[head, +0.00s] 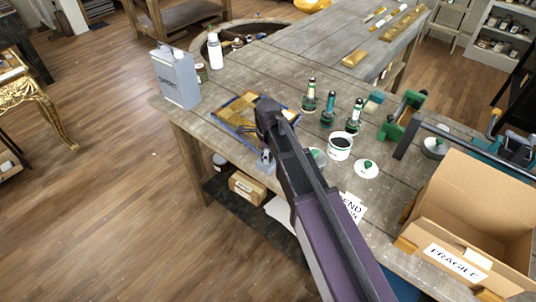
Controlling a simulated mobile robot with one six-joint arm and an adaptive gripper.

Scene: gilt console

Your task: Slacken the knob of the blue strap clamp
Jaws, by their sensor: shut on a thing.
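The blue strap clamp (228,128) runs as a thin blue band around a gilt frame or panel (236,106), which lies flat near the left end of the workbench. My gripper (265,165) points down at the near side of the strap clamp, by the bench's front edge. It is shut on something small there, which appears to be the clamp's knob. The knob itself is hidden by the gripper and cannot be made out. My dark arm crosses in front and covers part of the frame's right side.
A grey spirit can (178,78) and white bottle (215,50) stand behind left. Green bottles (309,97), a white tub (340,146), a green clamp (398,118) and an open cardboard box (465,205) stand to the right. Floor at left is clear.

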